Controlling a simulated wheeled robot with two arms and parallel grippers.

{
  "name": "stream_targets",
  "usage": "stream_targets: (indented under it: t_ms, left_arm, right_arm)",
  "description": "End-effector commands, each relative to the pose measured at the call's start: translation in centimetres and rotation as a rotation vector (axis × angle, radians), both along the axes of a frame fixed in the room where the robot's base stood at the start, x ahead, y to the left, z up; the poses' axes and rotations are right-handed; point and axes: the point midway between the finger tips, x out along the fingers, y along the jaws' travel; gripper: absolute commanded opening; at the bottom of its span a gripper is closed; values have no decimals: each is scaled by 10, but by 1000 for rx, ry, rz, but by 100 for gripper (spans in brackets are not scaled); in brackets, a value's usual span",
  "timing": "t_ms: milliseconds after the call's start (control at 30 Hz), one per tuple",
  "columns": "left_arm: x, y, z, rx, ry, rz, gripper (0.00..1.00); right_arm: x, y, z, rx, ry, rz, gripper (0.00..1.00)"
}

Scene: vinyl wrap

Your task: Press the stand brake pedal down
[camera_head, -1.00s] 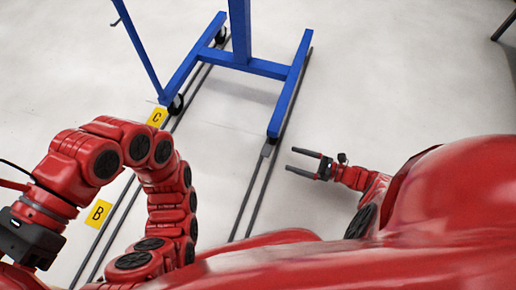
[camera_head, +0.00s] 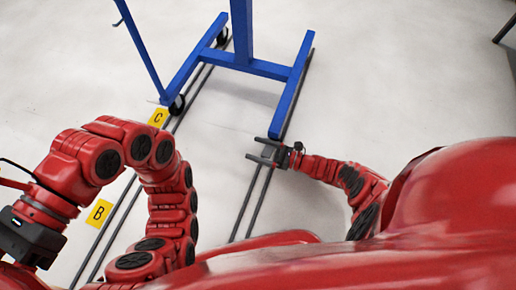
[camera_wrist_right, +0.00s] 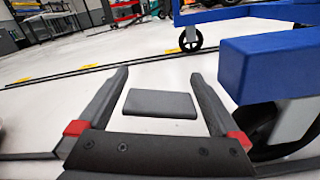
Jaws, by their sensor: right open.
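The brake pedal (camera_wrist_right: 160,103) is a flat dark grey plate near the floor, seen in the right wrist view. It lies between the fingers of my right gripper (camera_wrist_right: 160,74), with gaps on both sides. In the head view the right gripper (camera_head: 252,148) is open at the near end of the blue stand's right leg (camera_head: 293,90), and it hides the pedal there. My left arm is folded at the left. A dark housing (camera_head: 30,238) shows at its end, but its fingers are out of sight.
The stand's blue end (camera_wrist_right: 270,65) is close to the right finger. A caster (camera_head: 177,104) stands under the left leg. Dark rails (camera_head: 258,195) run along the floor beside yellow markers C (camera_head: 158,117) and B (camera_head: 99,212).

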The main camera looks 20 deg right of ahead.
Motion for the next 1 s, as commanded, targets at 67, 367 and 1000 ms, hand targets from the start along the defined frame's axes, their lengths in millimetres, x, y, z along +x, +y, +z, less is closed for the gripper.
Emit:
stream_targets:
  t_ms: [67, 367, 1000]
  left_arm:
    - [0, 0, 0, 0, 0, 0, 50]
    - [0, 0, 0, -1, -1, 0, 50]
    - [0, 0, -1, 0, 0, 0, 50]
  right_arm:
    - [0, 0, 0, 0, 0, 0, 98]
    - [0, 0, 0, 0, 0, 0, 44]
    - [-1, 0, -6, -92, -139, 0, 19]
